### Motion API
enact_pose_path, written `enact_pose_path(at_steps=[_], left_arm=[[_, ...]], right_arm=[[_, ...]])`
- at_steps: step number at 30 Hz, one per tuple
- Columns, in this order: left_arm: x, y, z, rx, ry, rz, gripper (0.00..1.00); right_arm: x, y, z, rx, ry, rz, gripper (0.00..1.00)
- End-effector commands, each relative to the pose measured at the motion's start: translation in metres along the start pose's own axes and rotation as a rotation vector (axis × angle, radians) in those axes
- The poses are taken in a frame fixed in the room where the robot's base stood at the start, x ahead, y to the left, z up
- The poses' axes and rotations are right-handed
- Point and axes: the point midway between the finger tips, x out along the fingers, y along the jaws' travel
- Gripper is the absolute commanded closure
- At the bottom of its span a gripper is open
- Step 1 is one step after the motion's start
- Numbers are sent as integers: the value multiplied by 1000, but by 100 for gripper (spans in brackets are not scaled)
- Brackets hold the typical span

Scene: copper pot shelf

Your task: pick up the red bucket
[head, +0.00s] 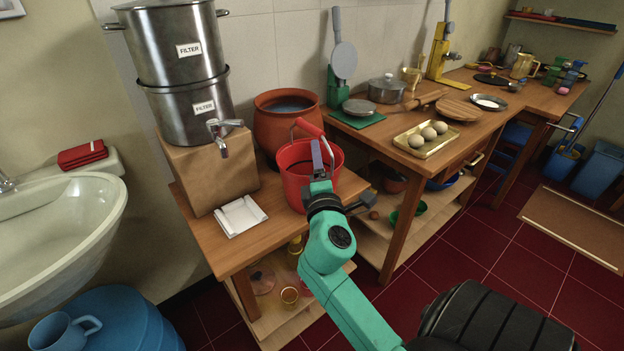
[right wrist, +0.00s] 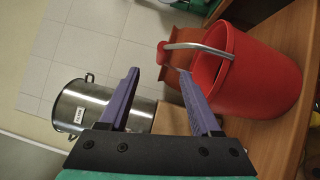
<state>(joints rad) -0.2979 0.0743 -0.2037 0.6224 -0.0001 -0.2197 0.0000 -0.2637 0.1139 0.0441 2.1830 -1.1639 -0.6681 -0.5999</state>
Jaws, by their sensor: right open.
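The red bucket (head: 292,182) stands upright on the wooden side table, in front of the clay pot. Its metal handle is raised, with a red grip (head: 310,128) at the top. My right gripper (head: 322,158) is at the bucket's near side, below the grip, and hides part of the bucket. In the right wrist view its purple fingers (right wrist: 160,76) are spread with nothing held between them. There the bucket (right wrist: 262,80) lies to the right of the fingers, and its grip (right wrist: 162,54) appears just beyond the fingertip gap. Contact cannot be told. My left gripper is not in view.
The clay pot (head: 277,125) stands close behind the bucket. Steel filter pots (head: 180,60) sit on a brown box (head: 205,175) to the left. A folded white cloth (head: 240,215) lies at the table's front. A longer counter with a tray (head: 428,152) of round things is right.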

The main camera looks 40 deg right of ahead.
Motion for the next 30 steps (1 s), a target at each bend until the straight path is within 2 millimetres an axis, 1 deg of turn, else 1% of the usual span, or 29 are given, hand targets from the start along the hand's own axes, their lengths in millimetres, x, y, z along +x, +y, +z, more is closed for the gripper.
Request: enact_pose_path(at_steps=[1, 7, 9, 14, 18, 21, 27, 28, 29, 30], left_arm=[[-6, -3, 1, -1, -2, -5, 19], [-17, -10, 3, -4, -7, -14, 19], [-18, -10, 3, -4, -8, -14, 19], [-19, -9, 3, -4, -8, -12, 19], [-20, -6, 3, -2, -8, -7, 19], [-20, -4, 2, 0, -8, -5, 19], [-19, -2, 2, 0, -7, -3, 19], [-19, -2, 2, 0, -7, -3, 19], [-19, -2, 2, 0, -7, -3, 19], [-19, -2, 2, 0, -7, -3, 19]], right_arm=[[10, 5, 1, -4, -1, 4, 36], [63, 4, 1, -1, 0, 2, 36], [76, 2, 0, 1, 1, 0, 36], [97, -2, -1, 2, 2, -2, 36], [124, -7, -1, 3, 0, -2, 36], [137, -7, -1, 4, 2, -2, 36], [138, -8, -2, 4, 3, -4, 36], [138, -8, -2, 4, 3, -4, 43], [138, -8, -2, 4, 3, -4, 55], [138, -8, -2, 4, 3, -4, 70]])
